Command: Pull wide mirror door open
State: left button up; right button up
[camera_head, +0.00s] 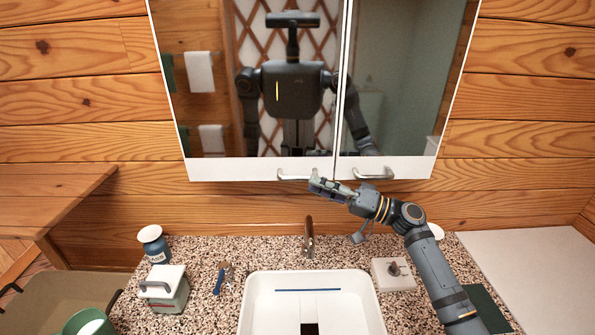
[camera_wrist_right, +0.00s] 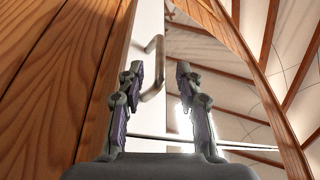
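The wide mirror door (camera_head: 250,90) is the left door of a white-edged mirror cabinet on the wall and looks shut. Its metal bar handle (camera_head: 296,175) is on the white bottom strip, near the door's right edge. My right gripper (camera_head: 318,184) is at the right end of this handle, below the cabinet. In the right wrist view my right gripper (camera_wrist_right: 160,78) is open, with the handle (camera_wrist_right: 153,68) ahead between the fingertips. I cannot tell whether they touch it. My left gripper does not show in the head view.
The narrower right mirror door (camera_head: 400,80) has its own handle (camera_head: 374,173) close to my right wrist. The air before the cabinet looks clear.

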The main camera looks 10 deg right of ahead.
aim_at(297, 178)
jog(key=p+x, duration=0.2)
jog(key=x, duration=0.4)
jog(key=shift+s+r, duration=0.2)
jog(key=shift+a+p, duration=0.1)
jog(key=shift+p, duration=0.2)
jog(key=shift+w+f, duration=0.15)
jog(key=shift+c, duration=0.2)
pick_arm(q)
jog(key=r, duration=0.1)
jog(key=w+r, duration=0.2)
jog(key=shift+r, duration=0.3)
pick_arm(e)
grip_shut()
